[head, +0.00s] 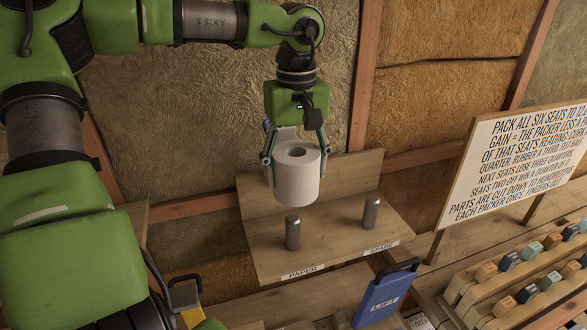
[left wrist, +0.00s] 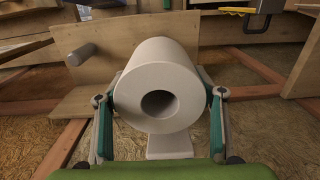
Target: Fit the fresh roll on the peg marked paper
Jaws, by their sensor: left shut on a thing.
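My left gripper (head: 290,160) is shut on a white paper roll (head: 297,182), whose open core faces up in the head view. The roll also shows in the left wrist view (left wrist: 160,85), between the two fingers (left wrist: 160,110). In the head view the roll appears just behind and above the metal peg over the PAPER label (head: 292,233). The peg stands upright and bare on the wooden shelf (head: 335,255). A second bare peg (head: 371,212) stands to the right, over the SPARE label. My right gripper is not in view.
A wooden back panel (head: 350,170) rises behind the pegs. A blue object with a black handle (head: 385,295) stands in front of the shelf. A printed sign (head: 515,165) and racks of coloured blocks (head: 530,270) are at the right.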

